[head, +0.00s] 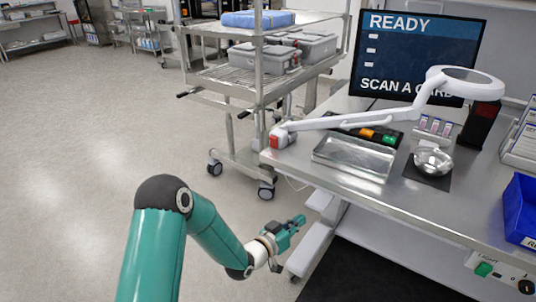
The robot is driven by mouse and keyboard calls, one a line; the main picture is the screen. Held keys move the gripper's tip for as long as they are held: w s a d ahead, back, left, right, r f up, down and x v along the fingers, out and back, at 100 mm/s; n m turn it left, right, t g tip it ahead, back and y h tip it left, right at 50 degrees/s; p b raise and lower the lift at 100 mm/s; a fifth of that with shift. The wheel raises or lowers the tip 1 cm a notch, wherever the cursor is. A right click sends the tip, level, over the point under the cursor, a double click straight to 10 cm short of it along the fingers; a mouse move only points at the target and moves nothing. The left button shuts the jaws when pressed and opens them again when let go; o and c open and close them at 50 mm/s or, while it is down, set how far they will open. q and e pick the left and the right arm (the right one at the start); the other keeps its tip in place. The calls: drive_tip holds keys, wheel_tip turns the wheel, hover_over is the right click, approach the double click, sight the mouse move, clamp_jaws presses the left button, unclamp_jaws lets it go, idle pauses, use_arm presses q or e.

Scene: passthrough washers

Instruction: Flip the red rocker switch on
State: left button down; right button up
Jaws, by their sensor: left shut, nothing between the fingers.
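A small red piece, which looks like the red rocker switch (275,142), sits on the white base of the magnifier lamp (286,133) at the near left corner of the steel bench. I cannot tell which way it is tipped. My left gripper (298,221) is shut and empty. It shows below the bench's front edge, beside the white bench leg, well below the red piece and apart from it. My right gripper is not in view.
The steel bench (395,195) holds a metal tray (354,157), a button box (388,138), a shiny bowl (433,160) and a blue bin (520,208). A monitor (418,52) reads READY. A wire cart (258,88) stands behind left. The floor at left is clear.

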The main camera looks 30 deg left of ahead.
sight(272, 139)
use_arm(q)
drive_tip(key=a+r+t+y+b, duration=0.1)
drive_tip(key=a+r+t+b, duration=0.2)
drive_tip(key=a, duration=0.6)
drive_tip(key=a+r+m+t+y+b, duration=0.1)
drive_tip(key=a+r, duration=0.4)
drive_tip(key=a, duration=0.5)
drive_tip(key=shift+r+m+t+b, duration=0.25)
drive_tip(key=shift+m+t+b, duration=0.05)
drive_tip(key=shift+t+b, duration=0.65)
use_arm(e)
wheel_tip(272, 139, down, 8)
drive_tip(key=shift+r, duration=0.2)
use_arm(q)
drive_tip(key=shift+w, duration=0.15)
drive_tip(key=p+x, duration=0.1)
drive_tip(key=x, duration=0.6)
drive_tip(key=p+x, duration=0.1)
drive_tip(key=x, duration=0.5)
drive_tip(key=shift+w+a+f+p, duration=0.1)
drive_tip(key=shift+w+p, duration=0.3)
drive_tip(key=shift+w, duration=0.05)
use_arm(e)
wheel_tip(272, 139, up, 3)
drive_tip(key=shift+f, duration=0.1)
